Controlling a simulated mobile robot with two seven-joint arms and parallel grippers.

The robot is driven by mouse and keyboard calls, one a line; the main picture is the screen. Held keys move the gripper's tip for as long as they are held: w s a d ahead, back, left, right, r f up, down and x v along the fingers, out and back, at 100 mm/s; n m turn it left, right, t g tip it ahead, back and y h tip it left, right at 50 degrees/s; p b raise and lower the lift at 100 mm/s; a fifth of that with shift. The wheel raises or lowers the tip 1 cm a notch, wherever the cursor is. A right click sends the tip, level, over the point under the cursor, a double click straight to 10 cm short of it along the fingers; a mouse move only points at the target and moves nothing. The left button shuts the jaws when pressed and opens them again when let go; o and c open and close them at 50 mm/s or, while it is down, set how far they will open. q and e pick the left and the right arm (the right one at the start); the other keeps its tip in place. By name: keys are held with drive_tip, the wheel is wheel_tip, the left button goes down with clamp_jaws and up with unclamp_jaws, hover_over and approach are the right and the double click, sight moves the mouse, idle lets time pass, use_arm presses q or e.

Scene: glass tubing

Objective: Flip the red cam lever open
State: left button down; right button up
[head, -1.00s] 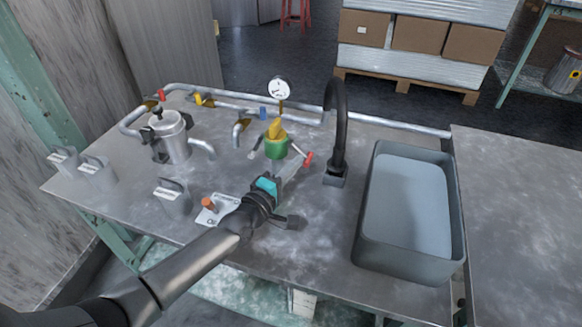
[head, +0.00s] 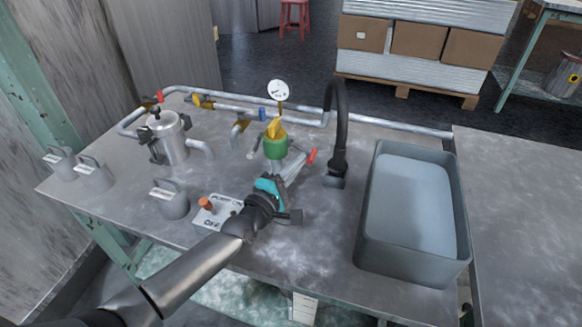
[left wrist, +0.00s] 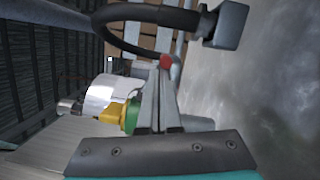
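The red cam lever (head: 312,156) is a small red grip just beyond my left fingertips, to the right of a green coupling (head: 274,149) with a yellow top (head: 276,128). My left gripper (head: 298,168) reaches in from the front left. In the left wrist view my fingers (left wrist: 161,82) lie close together and look shut, with the red lever end (left wrist: 166,62) at their tips. I cannot tell whether they touch it. The fingers hide most of the lever's arm. My right gripper is not in view.
A black curved faucet (head: 338,120) stands right of the coupling, beside a grey basin (head: 410,264). A gauge (head: 278,90) rises behind. A metal pot (head: 168,138) and several grey weights stand left.

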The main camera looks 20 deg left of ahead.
use_arm(q)
drive_tip(key=shift+d+r+n+t, duration=0.2)
drive_tip(key=shift+r+n+t, duration=0.1)
drive_tip(key=shift+n, duration=0.5)
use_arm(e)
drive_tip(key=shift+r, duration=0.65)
use_arm(q)
drive_tip(key=shift+b, duration=0.3)
drive_tip(key=shift+d+r, duration=0.1)
drive_tip(key=shift+r, duration=0.05)
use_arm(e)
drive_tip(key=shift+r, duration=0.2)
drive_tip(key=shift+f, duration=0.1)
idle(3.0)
